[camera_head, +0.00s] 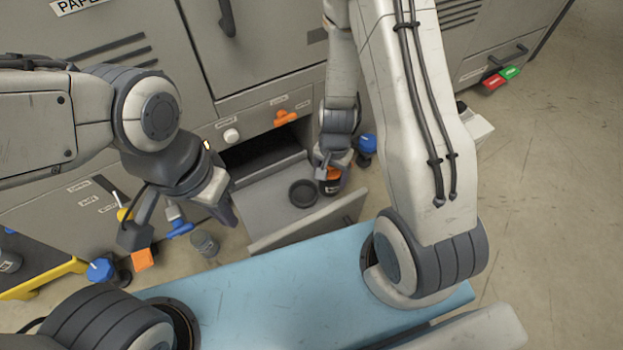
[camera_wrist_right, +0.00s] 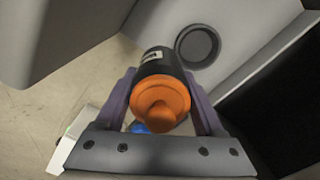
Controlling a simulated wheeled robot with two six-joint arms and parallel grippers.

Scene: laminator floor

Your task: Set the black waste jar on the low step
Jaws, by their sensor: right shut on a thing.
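The black waste jar (camera_head: 333,187) has an orange lid and a pale label. My right gripper (camera_head: 332,170) is shut on it; in the right wrist view the jar (camera_wrist_right: 160,75) sits between the two fingers, orange lid toward the camera. I cannot tell whether the jar touches the ledge. My left gripper (camera_head: 183,215) is open and empty, left of the ledge.
A raised grey panel (camera_head: 310,222) edges the ledge at the front. A grey cylinder (camera_head: 204,243) stands to its left. Blue knobs (camera_head: 367,144) and orange handles (camera_head: 286,117) stick out nearby. A blue surface (camera_head: 270,300) lies in front. Bare floor (camera_head: 550,200) is at right.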

